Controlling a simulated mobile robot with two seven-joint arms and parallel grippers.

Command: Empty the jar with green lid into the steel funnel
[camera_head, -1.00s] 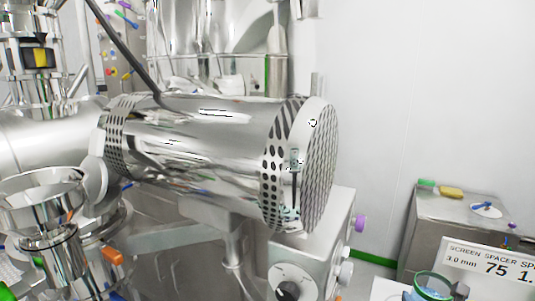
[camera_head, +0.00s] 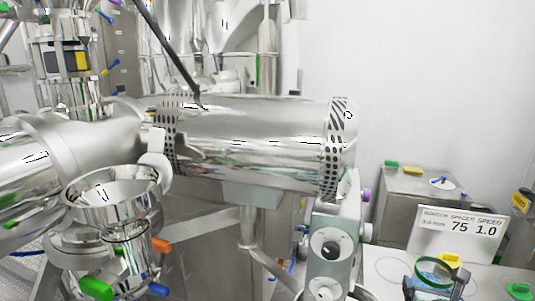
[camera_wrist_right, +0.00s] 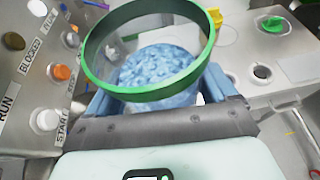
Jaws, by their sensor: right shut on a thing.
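The jar (camera_wrist_right: 165,68) is clear with a green ring at its rim, and pale blue-white granular contents show inside in the wrist view. In the head view the jar (camera_head: 434,270) is at the lower right. My right gripper (camera_head: 432,288) is shut on the jar; its dark pads and blue finger parts press at the jar's near side in the wrist view. The steel funnel (camera_head: 112,196) is a wide, shiny bowl on a stand at the lower left of the head view, far to the left of the jar. My left gripper is not in view.
A large steel drum (camera_head: 250,140) lies between funnel and jar. A control box (camera_head: 335,245) with knobs stands below its right end. A sign (camera_head: 460,232) and a steel box (camera_head: 410,195) stand behind the jar. A white surface lies around the jar.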

